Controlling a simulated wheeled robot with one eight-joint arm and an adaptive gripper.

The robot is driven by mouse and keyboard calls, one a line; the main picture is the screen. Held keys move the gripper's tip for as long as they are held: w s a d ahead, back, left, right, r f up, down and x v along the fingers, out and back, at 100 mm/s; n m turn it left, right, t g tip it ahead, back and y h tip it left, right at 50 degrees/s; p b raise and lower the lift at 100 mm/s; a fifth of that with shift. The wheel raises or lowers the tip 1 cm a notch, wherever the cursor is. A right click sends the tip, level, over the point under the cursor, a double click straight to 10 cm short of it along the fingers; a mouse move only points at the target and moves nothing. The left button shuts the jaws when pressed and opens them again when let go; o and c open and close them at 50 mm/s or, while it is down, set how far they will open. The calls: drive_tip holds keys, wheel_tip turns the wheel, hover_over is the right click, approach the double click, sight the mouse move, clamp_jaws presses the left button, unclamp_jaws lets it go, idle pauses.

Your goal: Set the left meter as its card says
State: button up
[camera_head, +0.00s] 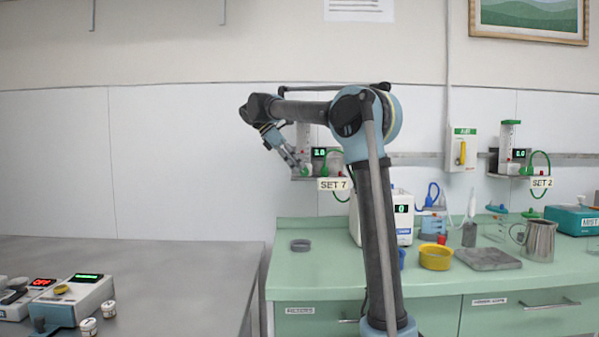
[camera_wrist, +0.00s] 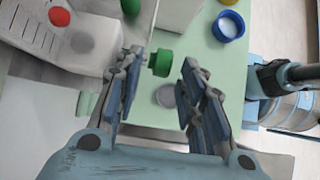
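The left meter (camera_head: 304,140) is a clear upright tube on a wall shelf, with a small black display (camera_head: 319,152) whose green digits are too small to read surely. Its card (camera_head: 333,184) reads SET 7. My gripper (camera_head: 297,165) is at the meter's lower front and partly hides it. In the wrist view my gripper (camera_wrist: 165,62) is open, with a green knob (camera_wrist: 160,63) between the fingertips and a visible gap on the right side. Whether the left finger touches the knob I cannot tell.
The right meter (camera_head: 507,140) has a card (camera_head: 541,182) reading SET 2. Below is a green counter (camera_head: 315,265) with a yellow bowl (camera_head: 435,257), a metal jug (camera_head: 538,240) and a grey slab (camera_head: 487,258). A grey table (camera_head: 180,275) at left holds devices near its front.

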drive_tip(key=v, duration=0.9)
drive_tip(key=shift+a+r, duration=0.2)
drive_tip(key=shift+r, duration=0.05)
